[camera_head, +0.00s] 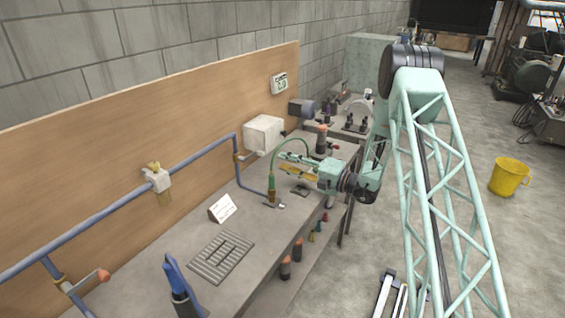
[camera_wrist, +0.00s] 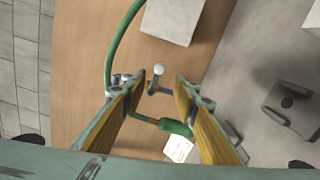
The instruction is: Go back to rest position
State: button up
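My gripper (camera_head: 284,164) hangs over the bench at mid-length, reaching left from my pale green lattice arm. In the wrist view my gripper (camera_wrist: 155,83) has its two yellow-padded fingers spread apart, with nothing held between them. Through the gap I see a small white-tipped lever (camera_wrist: 158,70) and a green handle-like fitting (camera_wrist: 175,127), both beyond the fingers. A green hose (camera_head: 275,150) arcs up beside my gripper from the bench fitting; it also shows in the wrist view (camera_wrist: 109,50).
The grey bench (camera_head: 215,290) runs along a wooden backboard (camera_head: 90,190) with a blue pipe (camera_head: 100,215). A white box (camera_head: 263,134) stands behind my gripper. A yellow bucket (camera_head: 509,177) stands on open floor.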

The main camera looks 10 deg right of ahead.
dwell(0.4)
jog(key=s+a+r+n+g+y, duration=0.1)
jog(key=s+a+r+n+g, duration=0.2)
jog(key=s+a+r+n, duration=0.4)
jog(key=s+a+r+n+g+h+b, duration=0.1)
jog(key=s+a+r+n+g, duration=0.2)
jog(key=s+r+n, duration=0.35)
jog(key=s+a+r+n+g+h, duration=0.1)
jog(key=s+a+r+n+g, duration=0.2)
jog(key=s, duration=0.7)
jog(key=s+a+r+n+g+b, duration=0.1)
jog(key=s+a+r+n+g, duration=0.1)
jog(key=s+a+r+n, duration=0.5)
jog(key=s+d+n+g+h+b, duration=0.1)
jog(key=s+d+n+h, duration=0.25)
jog(key=s, duration=0.95)
jog(key=s+d+n+t+h, duration=0.1)
jog(key=s+d+n+h, duration=0.2)
jog(key=s+d+n, duration=0.2)
jog(key=s+d+r+n+t+h+b, duration=0.1)
jog(key=s+d+n+h, duration=0.2)
jog(key=s, duration=0.9)
jog(key=s+d+n+t+h+b, duration=0.1)
jog(key=s+d+n+t+h, duration=0.1)
jog(key=s+d+n, duration=0.5)
jog(key=shift+s+d+r+h, duration=0.3)
jog(key=shift+s+d+h, duration=0.15)
jog(key=shift+s+d, duration=0.4)
jog(key=shift+w, duration=0.25)
